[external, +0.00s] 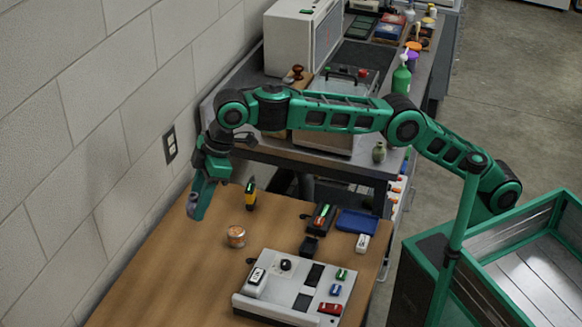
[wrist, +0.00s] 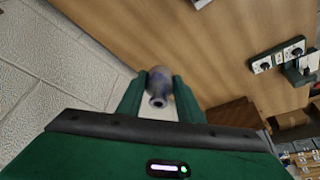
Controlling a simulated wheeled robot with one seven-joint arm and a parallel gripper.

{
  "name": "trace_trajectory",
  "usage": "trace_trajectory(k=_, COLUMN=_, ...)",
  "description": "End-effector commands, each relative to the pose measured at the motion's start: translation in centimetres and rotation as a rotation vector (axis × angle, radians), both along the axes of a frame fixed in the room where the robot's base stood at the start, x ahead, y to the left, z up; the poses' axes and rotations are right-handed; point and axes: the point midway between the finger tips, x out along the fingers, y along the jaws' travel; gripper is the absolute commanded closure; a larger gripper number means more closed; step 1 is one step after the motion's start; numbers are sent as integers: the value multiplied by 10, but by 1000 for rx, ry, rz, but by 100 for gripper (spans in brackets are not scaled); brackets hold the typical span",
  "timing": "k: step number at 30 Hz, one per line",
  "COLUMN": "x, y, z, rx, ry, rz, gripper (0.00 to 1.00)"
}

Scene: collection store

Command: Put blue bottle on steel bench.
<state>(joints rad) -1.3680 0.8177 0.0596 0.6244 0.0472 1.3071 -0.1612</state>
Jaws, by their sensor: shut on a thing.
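My gripper (external: 203,190) hangs above the far left end of the wooden table, close to the block wall. It is shut on the blue bottle (external: 196,208), mostly hidden by the fingers in the external view. In the wrist view, the bottle (wrist: 158,82) sits between the fingertips (wrist: 159,90), its round dark mouth turned toward the camera. A grey-topped bench (external: 422,77), seemingly the steel bench, stands beyond the wooden table and carries several things.
The wooden table (external: 165,270) holds a copper-coloured tin (external: 236,236), a yellow-black tool (external: 250,195), a blue tray (external: 357,221) and a pale panel box (external: 265,303). On the bench stand a white cabinet (external: 288,40), a green bottle (external: 401,78) and a small vase (external: 379,152).

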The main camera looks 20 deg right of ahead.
Motion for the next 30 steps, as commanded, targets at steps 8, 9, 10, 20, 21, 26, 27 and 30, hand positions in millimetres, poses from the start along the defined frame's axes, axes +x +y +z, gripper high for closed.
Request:
trace_trajectory(k=8, x=43, y=-28, z=12, rx=0, ry=-1, rz=-110, gripper=92)
trace_trajectory(k=9, x=51, y=-35, z=15, rx=1, ry=0, rz=-132, gripper=92)
trace_trajectory(k=10, x=57, y=-39, z=16, rx=1, ry=0, rz=-148, gripper=92)
trace_trajectory(k=20, x=149, y=-136, z=37, rx=0, ry=-1, rz=-439, gripper=92)
trace_trajectory(k=21, x=159, y=-151, z=39, rx=1, ry=-1, rz=-479, gripper=92)
trace_trajectory(k=26, x=197, y=-215, z=44, rx=0, ry=0, rz=-644, gripper=92)
trace_trajectory(k=27, x=205, y=-232, z=45, rx=0, ry=-1, rz=-685, gripper=92)
trace_trajectory(k=30, x=222, y=-276, z=45, rx=0, ry=0, rz=-790, gripper=92)
